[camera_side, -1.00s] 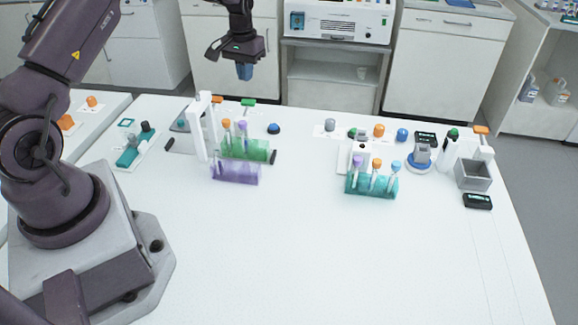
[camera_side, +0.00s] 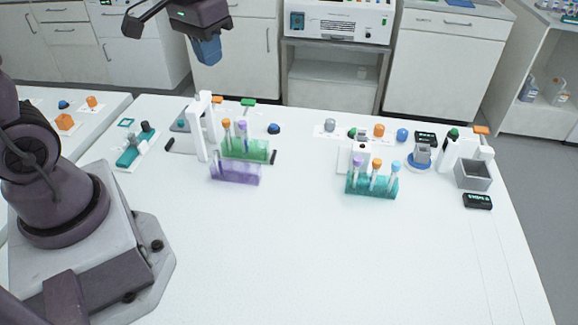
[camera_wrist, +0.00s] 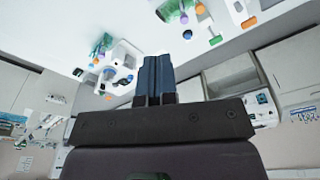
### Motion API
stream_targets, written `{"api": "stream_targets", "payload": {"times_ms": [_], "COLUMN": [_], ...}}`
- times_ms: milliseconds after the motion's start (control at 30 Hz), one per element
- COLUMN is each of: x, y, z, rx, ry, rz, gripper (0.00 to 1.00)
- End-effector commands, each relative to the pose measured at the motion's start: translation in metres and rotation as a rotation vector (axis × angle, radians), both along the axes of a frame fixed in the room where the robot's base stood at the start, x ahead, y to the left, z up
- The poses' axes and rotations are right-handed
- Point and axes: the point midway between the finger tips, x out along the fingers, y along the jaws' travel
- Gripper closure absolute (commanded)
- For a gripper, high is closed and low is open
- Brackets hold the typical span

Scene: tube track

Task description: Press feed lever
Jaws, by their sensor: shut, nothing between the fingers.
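My gripper (camera_side: 207,50) is high above the far left part of the white table, its blue fingers together and empty, pointing down. In the wrist view the gripper (camera_wrist: 155,72) shows its two dark blue fingers side by side with nothing between them. No part is clearly marked as the feed lever. A green tab (camera_side: 248,102) stands behind the white upright stand (camera_side: 203,135) at the left. An orange tab (camera_side: 481,130) sits on top of the white device (camera_side: 457,150) at the right. My gripper is apart from both.
A purple rack (camera_side: 236,175) and a green rack (camera_side: 258,152) with tubes stand by the left stand. A teal rack (camera_side: 372,188) with tubes stands right of centre. A grey open bin (camera_side: 472,176) is at the right. The table's front and middle are clear.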

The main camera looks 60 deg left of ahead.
Motion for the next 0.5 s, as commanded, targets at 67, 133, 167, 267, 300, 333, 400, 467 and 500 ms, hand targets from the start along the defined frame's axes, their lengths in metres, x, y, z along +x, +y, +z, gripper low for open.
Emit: {"api": "stream_targets", "payload": {"times_ms": [67,133,167,267,300,333,400,467,500], "x": [-0.024,-0.043,-0.051,-0.073,-0.08,-0.084,-0.091,-0.094,-0.094], "y": [-0.02,-0.034,-0.039,-0.053,-0.058,-0.061,-0.066,-0.07,-0.072], "z": [0.014,0.021,0.024,0.031,0.034,0.036,0.042,0.048,0.052], "rx": [0.014,0.023,0.028,0.038,0.042,0.044,0.048,0.051,0.053], "ry": [-0.056,-0.1,-0.121,-0.19,-0.216,-0.235,-0.279,-0.314,-0.333], "rz": [-0.048,-0.088,-0.105,-0.156,-0.175,-0.186,-0.211,-0.227,-0.235], "gripper": [1.0,1.0,1.0,1.0,1.0,1.0,1.0,1.0,1.0]}}
